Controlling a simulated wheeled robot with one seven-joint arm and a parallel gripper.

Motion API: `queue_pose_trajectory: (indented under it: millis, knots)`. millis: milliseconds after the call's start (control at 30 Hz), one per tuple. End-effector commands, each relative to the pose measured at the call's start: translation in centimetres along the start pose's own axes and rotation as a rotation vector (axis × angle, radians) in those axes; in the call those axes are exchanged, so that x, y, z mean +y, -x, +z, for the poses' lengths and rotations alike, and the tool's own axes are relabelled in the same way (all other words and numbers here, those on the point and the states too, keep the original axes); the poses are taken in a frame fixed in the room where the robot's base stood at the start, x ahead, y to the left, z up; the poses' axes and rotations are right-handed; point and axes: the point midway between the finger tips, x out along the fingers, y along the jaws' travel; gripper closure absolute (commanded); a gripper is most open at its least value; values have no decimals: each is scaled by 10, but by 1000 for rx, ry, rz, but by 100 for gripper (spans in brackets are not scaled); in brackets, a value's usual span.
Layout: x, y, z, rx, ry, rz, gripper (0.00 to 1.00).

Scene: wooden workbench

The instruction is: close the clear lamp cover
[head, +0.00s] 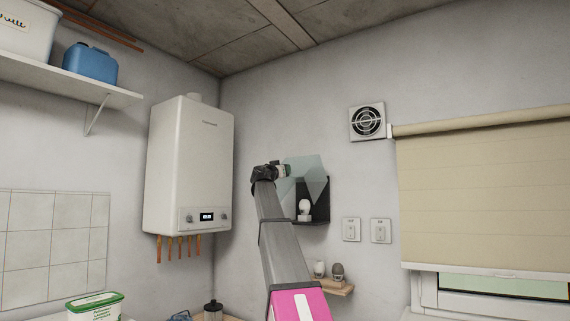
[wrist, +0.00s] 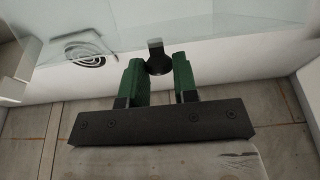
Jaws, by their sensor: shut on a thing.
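The clear lamp cover (head: 308,168) is a pale see-through panel on the back wall, raised and tilted away from the dark lamp housing (head: 322,205). A white bulb (head: 304,209) shows uncovered inside the housing. My gripper (head: 284,171) is at the left side of the cover. The fingers are shut on this knob.
A small wooden shelf (head: 338,288) with two bulbs stands below the lamp. Two switches (head: 351,229) are right of it, a vent fan (head: 367,122) above right, a white boiler (head: 188,165) at left. The wall between lamp and fan is clear.

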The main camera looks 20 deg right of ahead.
Motion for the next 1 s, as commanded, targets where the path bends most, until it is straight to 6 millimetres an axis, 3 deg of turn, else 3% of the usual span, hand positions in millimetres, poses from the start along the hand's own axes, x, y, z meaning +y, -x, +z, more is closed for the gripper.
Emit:
queue_pose_trajectory:
  millis: [400,700,1000]
  knots:
    - [1,16,48,4,0,2,100]
    - [1,20,76,125,1,2,100]
    - [1,22,104,126,0,2,100]
